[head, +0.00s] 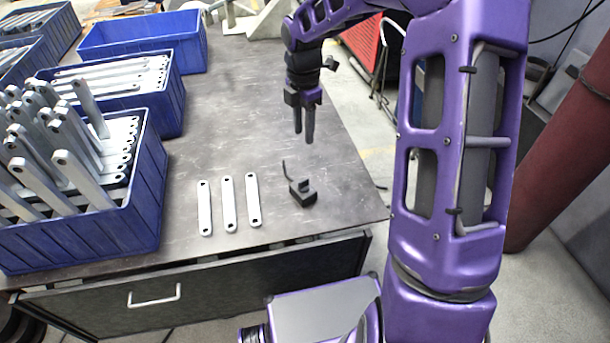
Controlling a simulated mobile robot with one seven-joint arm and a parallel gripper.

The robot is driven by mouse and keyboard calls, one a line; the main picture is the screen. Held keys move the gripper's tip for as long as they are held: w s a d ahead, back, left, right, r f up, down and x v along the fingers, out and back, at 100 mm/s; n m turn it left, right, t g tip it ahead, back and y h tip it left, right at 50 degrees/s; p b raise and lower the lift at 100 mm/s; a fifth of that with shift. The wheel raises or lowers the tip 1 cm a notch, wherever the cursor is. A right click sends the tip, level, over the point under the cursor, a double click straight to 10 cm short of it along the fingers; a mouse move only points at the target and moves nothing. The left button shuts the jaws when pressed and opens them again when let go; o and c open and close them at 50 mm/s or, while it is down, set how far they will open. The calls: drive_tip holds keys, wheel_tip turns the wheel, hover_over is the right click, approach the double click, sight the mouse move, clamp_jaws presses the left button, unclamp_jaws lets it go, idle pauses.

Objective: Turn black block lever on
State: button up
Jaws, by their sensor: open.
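A small black block (303,193) sits on the metal table near its front right corner. A thin dark lever (286,169) rises from the block's left side and stands tilted up and to the left. My gripper (304,136) hangs above and behind the block with its two fingers pointing down. It is open and empty, and apart from the block and the lever. I cannot make out any marking on the block that shows its on or off side.
Three flat metal brackets (228,203) lie left of the block. Blue crates with brackets (110,235) fill the table's left side, and an empty-looking blue crate (145,35) stands behind. The table's middle (235,120) is clear. The table edge runs close right of the block.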

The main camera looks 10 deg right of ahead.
sight(304, 180)
wheel_tip(304, 180, down, 17)
drive_tip(key=b, duration=0.2)
drive_tip(key=shift+f+b, duration=0.15)
drive_tip(key=shift+b, duration=0.2)
clamp_jaws()
